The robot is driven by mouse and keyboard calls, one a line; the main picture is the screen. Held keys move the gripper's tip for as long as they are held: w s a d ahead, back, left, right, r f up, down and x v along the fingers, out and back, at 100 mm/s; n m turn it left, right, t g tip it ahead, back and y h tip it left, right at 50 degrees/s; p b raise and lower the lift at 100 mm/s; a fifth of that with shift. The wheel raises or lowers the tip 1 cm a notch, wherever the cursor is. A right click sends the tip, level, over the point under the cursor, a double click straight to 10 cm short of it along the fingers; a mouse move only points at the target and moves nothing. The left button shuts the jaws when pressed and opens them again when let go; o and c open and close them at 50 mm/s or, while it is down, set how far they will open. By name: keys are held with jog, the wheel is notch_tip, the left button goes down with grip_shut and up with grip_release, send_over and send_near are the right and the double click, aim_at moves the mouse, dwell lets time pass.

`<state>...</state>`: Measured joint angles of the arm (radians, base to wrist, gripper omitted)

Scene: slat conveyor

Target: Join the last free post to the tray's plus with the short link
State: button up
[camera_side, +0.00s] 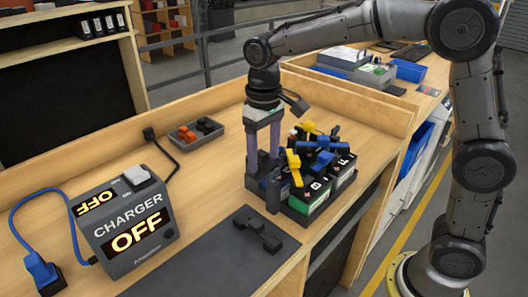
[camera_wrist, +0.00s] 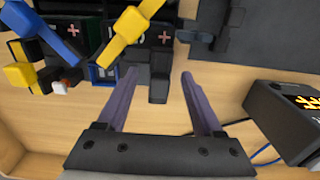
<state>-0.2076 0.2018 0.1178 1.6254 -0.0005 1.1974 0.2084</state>
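A dark tray (camera_side: 268,193) holds several dark-and-green batteries (camera_side: 318,196) with plus marks on top. Yellow links (camera_side: 294,167) and a blue link (camera_side: 324,158) lie across the battery tops. In the wrist view a yellow link (camera_wrist: 126,36) and the blue link (camera_wrist: 42,30) show at upper left. My gripper (camera_wrist: 159,74) points down at the tray's near-left end, its two purple fingers apart. A dark upright block (camera_wrist: 160,85) stands between the fingertips, with gaps on both sides. I cannot tell which link is the short one or which post is free.
The charger (camera_side: 125,222) reads OFF and stands to the left. A black piece (camera_side: 258,229) lies on the dark mat (camera_side: 215,258). A small bin (camera_side: 190,143) with red and dark pieces sits behind.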

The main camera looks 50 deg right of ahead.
notch_tip(320, 180, up, 14)
dwell(0.7)
jog(key=shift+f, duration=0.1)
jog(key=s+d+r+m+t, duration=0.1)
jog(key=s+d, duration=0.2)
jog(key=s, duration=0.4)
jog(key=s+d+r+t, duration=0.2)
jog(key=s+d, duration=0.1)
jog(key=s, duration=0.4)
jog(key=s+d+f+t, duration=0.1)
jog(key=s+f, duration=0.3)
jog(key=f, duration=0.3)
jog(key=s+d+f+n+t, duration=0.1)
jog(key=s+f, duration=0.4)
jog(key=f, duration=0.2)
jog(key=shift+d+f+t, duration=0.15)
jog(key=shift+f+t, duration=0.05)
jog(key=shift+t, duration=0.1)
